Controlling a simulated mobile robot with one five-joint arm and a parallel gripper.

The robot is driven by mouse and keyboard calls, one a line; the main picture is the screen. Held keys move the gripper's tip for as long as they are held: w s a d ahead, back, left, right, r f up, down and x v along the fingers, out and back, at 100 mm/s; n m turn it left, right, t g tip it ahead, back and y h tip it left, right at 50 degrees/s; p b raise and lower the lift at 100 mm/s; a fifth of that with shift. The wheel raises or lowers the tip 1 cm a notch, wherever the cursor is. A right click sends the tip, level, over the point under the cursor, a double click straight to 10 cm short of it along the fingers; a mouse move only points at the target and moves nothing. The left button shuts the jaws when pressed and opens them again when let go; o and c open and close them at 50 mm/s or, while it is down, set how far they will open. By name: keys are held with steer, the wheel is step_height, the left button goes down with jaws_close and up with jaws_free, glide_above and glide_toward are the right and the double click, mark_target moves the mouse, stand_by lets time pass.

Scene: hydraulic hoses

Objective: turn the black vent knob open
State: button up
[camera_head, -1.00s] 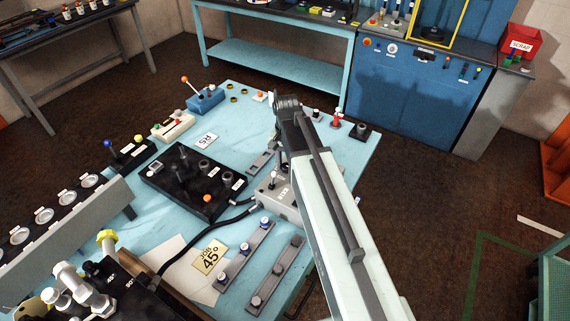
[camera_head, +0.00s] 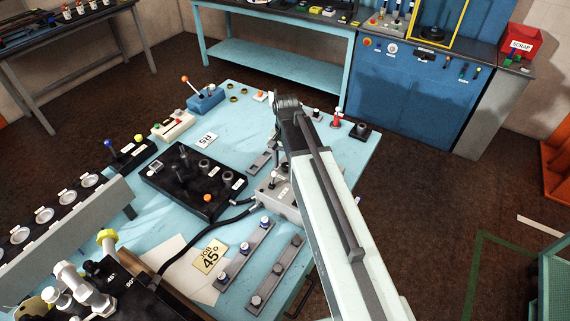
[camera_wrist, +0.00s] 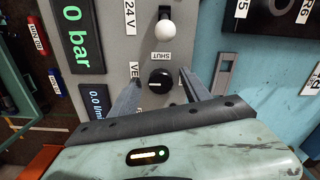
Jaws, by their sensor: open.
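The black vent knob (camera_wrist: 160,79) is a round dial with a white mark, set on a grey panel (camera_wrist: 205,40) below a SHUT label (camera_wrist: 160,57). My gripper (camera_wrist: 158,84) is open, with one finger to the left of the knob and one to the right. Gaps show between the fingers and the knob. The label left of the knob, starting "VE", is partly hidden by the left finger. In the head view my arm covers part of the grey box (camera_head: 283,204), and the knob cannot be made out there.
A white ball-ended lever (camera_wrist: 165,28) stands just above the knob. A display reading 0 bar (camera_wrist: 78,35) is at the left. In the head view, a black manifold block (camera_head: 190,183) with hoses stands left of the grey box on the blue bench (camera_head: 240,110).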

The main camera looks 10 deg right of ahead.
mark_target(286, 166)
step_height(286, 166, up, 8)
steer(key=p, duration=0.7)
steer(key=shift+p, duration=0.35)
steer(key=shift+f, duration=0.15)
